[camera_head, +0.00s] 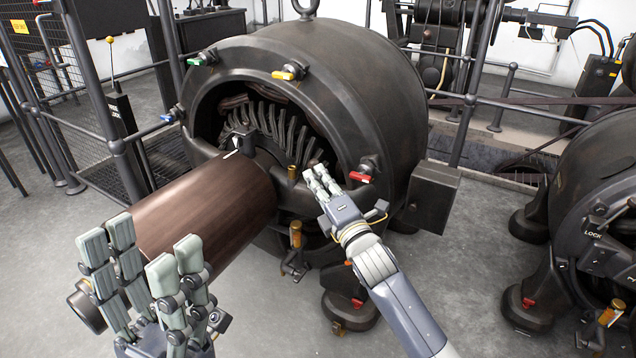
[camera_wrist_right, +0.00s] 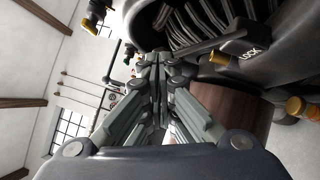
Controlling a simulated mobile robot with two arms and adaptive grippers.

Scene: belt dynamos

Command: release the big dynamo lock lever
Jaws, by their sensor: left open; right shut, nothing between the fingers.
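The big dynamo (camera_head: 335,75) is a large dark round housing with a dark brown cylinder (camera_head: 205,205) out of its front. A black lever marked LOCK shows in the right wrist view (camera_wrist_right: 240,50). A black piece above the cylinder in the head view (camera_head: 245,140) appears to be this lever. My right gripper (camera_head: 318,178) is shut and empty at the dynamo's front, right of that black piece; its fingers also fill the middle of the right wrist view (camera_wrist_right: 155,65). My left gripper (camera_head: 145,250) is open and empty, fingers up, in front of the cylinder.
Small green (camera_head: 202,58), yellow (camera_head: 287,73), blue (camera_head: 170,117) and red (camera_head: 360,177) handles sit around the dynamo's rim. An orange-knobbed handle (camera_head: 296,235) hangs below the right gripper's fingers. A second dynamo (camera_head: 600,180) stands at right. Grey floor (camera_head: 460,270) lies clear between them.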

